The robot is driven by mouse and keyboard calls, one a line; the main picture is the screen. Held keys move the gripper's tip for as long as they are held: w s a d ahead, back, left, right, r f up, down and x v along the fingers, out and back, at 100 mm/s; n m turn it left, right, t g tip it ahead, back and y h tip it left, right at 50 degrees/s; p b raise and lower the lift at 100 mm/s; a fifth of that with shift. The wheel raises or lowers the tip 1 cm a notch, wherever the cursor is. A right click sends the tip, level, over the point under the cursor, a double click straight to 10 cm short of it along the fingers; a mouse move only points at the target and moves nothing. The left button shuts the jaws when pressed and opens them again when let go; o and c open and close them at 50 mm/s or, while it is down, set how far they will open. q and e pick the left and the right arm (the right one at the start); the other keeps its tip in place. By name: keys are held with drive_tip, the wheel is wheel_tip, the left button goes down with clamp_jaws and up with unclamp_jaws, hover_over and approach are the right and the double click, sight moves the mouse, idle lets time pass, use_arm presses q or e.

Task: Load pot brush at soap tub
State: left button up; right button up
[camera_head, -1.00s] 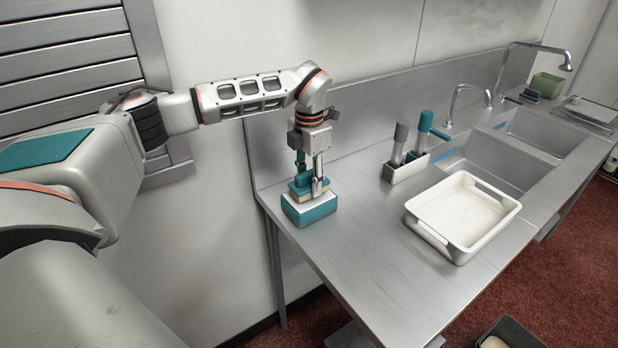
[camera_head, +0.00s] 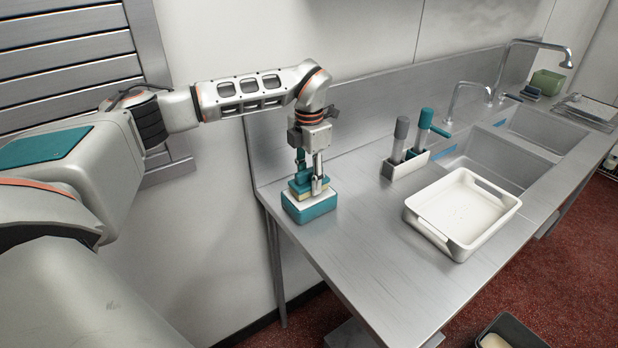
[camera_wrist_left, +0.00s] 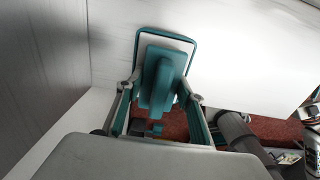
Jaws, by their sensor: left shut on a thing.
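My left gripper (camera_head: 310,186) is shut on the teal handle of the pot brush (camera_head: 301,181), above the left end of the counter. The brush is upright, with a pale yellow layer at its bottom. It stands over the soap tub (camera_head: 311,213), a low teal box with a white top, and seems to touch that top. In the left wrist view the brush (camera_wrist_left: 158,75) lies between the fingers, in front of the tub's teal rim (camera_wrist_left: 193,48). The brush's contact with the tub is hidden there. My right gripper is not in view.
Sinks with taps (camera_head: 468,93) lie beyond. A wall backs the counter. The counter between tub and tray is clear.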

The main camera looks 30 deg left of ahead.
sight(309, 170)
use_arm(q)
drive_tip(key=shift+f, duration=0.25)
idle(0.9)
drive_tip(key=shift+f, duration=0.15)
idle(0.5)
drive_tip(key=shift+r, duration=3.6)
drive_tip(key=shift+d, duration=0.1)
